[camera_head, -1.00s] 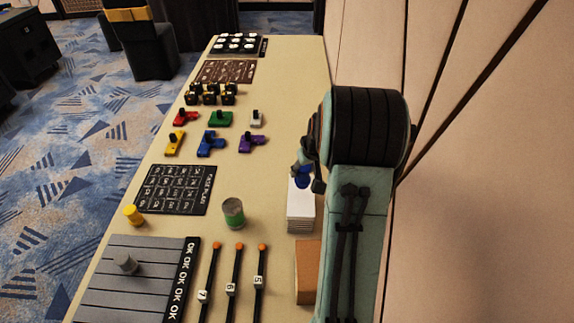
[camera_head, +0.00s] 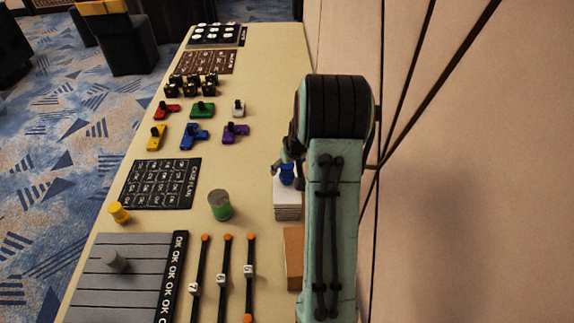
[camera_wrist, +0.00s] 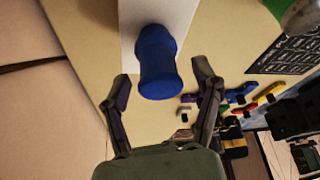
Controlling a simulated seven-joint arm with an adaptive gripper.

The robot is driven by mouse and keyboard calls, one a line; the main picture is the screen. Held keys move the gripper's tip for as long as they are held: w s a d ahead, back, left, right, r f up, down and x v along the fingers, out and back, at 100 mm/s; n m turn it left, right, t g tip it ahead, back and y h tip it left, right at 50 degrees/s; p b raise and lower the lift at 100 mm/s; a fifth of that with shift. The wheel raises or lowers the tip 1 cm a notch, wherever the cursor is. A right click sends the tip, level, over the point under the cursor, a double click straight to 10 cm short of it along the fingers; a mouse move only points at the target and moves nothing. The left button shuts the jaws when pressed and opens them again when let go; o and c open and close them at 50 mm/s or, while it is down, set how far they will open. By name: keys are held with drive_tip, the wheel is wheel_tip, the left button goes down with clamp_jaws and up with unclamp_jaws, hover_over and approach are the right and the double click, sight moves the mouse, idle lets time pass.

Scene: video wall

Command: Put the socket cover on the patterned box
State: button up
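A blue waisted cylinder (camera_head: 287,175) stands at a stack of white slabs (camera_head: 287,211) on the right side of the table. In the wrist view the blue cylinder (camera_wrist: 158,62) is between the two fingers of my gripper (camera_wrist: 163,85), with a gap on each side, in front of a white surface (camera_wrist: 128,20). My gripper (camera_head: 288,166) is open, and in the head view it is over the stack, partly hidden by my arm. I see no thing plainly marked as a socket cover or a patterned box, and cannot tell which they are.
An orange-brown block (camera_head: 293,258) lies close in front of the stack. A grey-green cylinder (camera_head: 219,205) and sliders (camera_head: 227,275) stand left of it. A black symbol panel (camera_head: 160,183) and several coloured pieces (camera_head: 203,108) lie further left and back. A wall (camera_head: 450,180) rises at right.

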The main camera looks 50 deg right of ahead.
sight(287, 166)
drive_tip(key=v, duration=1.2)
drive_tip(key=shift+r, duration=0.2)
drive_tip(key=x, duration=1.2)
drive_tip(key=shift+w+r, duration=0.1)
drive_tip(key=shift+r, duration=0.1)
wheel_tip(287, 166, up, 2)
drive_tip(key=shift+r, duration=0.15)
drive_tip(key=shift+s+a+r, duration=0.1)
drive_tip(key=shift+s+r, duration=0.1)
drive_tip(key=shift+r, duration=0.2)
